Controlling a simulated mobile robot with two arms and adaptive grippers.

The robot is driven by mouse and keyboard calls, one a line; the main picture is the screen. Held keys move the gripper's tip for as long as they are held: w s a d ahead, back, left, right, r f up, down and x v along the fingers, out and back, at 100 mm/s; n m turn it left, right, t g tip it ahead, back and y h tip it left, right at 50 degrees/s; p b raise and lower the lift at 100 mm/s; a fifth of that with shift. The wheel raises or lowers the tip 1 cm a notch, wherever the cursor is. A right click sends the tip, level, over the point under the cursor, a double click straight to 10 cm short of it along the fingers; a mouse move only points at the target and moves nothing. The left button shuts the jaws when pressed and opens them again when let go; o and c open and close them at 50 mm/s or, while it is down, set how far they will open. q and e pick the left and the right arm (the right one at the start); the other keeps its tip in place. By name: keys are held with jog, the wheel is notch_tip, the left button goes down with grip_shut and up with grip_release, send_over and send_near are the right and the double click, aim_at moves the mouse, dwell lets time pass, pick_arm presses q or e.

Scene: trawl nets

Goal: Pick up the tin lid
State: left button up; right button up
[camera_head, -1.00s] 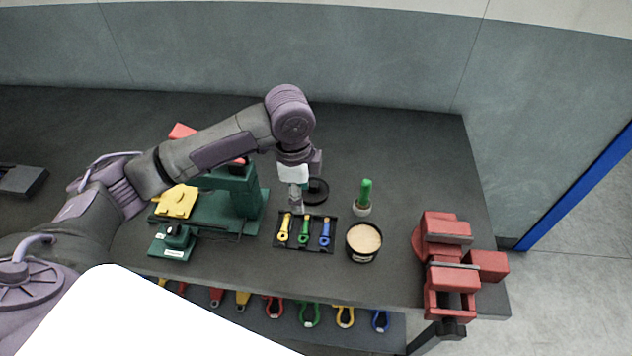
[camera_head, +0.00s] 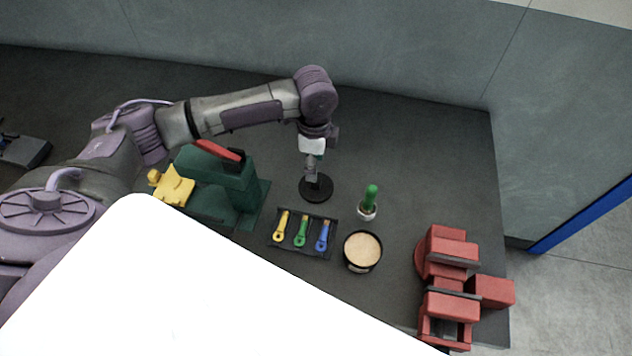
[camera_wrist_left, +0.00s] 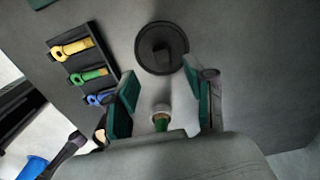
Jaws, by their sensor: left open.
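The tin lid (camera_head: 317,189) is a round black disc with a raised middle, lying on the dark bench behind the tool tray. It also shows in the left wrist view (camera_wrist_left: 162,48), just beyond the fingertips and between their lines. My left gripper (camera_head: 312,172) points down above the lid and hides part of it in the head view. In the left wrist view its green-padded fingers (camera_wrist_left: 166,88) are apart with nothing held between them. I cannot tell the exact height of the fingertips over the lid. My right gripper is in neither view.
A black tray (camera_head: 287,247) holds yellow, green and blue tools. Right of it stand an open tin (camera_head: 362,252) with pale contents and a green-handled brush (camera_head: 369,201). A red vise (camera_head: 452,262) is at right, a green machine (camera_head: 236,187) at left. The bench behind is clear.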

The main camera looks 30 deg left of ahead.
aim_at(316, 184)
pick_arm(q)
jog(key=shift+w+f, duration=0.1)
jog(key=shift+f, duration=0.4)
notch_tip(316, 184, down, 2)
jog(key=shift+f+p, duration=0.15)
jog(key=shift+p, duration=0.7)
notch_tip(316, 184, down, 2)
jog(key=shift+f, duration=0.5)
jog(key=shift+d+f, duration=0.1)
grip_shut()
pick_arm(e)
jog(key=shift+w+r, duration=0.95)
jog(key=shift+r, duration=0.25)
